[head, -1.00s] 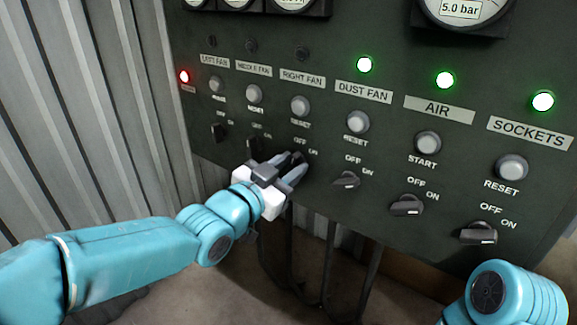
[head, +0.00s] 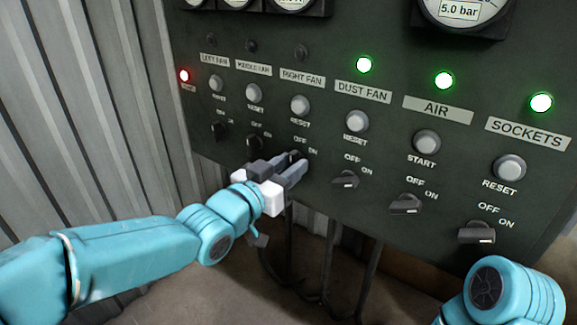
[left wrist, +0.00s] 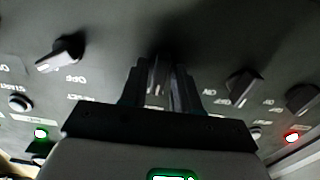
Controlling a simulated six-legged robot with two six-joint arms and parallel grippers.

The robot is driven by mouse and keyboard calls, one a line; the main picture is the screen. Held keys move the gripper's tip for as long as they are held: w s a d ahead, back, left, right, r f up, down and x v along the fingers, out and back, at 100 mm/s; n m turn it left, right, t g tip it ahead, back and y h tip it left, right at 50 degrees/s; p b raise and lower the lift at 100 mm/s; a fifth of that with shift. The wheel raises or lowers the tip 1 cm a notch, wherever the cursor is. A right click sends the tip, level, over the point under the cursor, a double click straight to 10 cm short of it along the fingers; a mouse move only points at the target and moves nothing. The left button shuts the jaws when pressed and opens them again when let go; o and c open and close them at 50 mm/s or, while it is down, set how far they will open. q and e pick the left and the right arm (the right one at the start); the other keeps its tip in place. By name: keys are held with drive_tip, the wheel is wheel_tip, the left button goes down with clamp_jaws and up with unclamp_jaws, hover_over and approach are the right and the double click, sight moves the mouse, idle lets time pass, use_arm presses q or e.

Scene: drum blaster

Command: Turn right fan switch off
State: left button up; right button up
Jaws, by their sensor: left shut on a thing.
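The right fan switch (head: 297,156) is a dark rotary knob below the RIGHT FAN label (head: 302,78) and its grey reset button (head: 300,105). My left gripper (head: 293,165) is at this knob and shut on it; its fingers hide most of the knob, so its exact angle cannot be told. In the left wrist view the fingers (left wrist: 160,88) close around the knob against the dark panel. The indicator lamp above the RIGHT FAN label (head: 301,53) is dark. My right gripper is not in view; only part of my right arm shows at the lower right.
The dark panel (head: 400,150) also holds the middle fan knob (head: 255,142), left fan knob (head: 219,130) and dust fan knob (head: 345,179) close by. Green lamps glow above dust fan, air and sockets; a red lamp (head: 184,76) glows at left. Cables (head: 330,255) hang below.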

use_arm(q)
drive_tip(key=o, duration=0.7)
drive_tip(key=shift+o, duration=0.2)
drive_tip(key=p+v, duration=0.2)
drive_tip(key=v, duration=1.4)
drive_tip(key=shift+s+a, duration=0.1)
drive_tip(key=shift+s, duration=0.1)
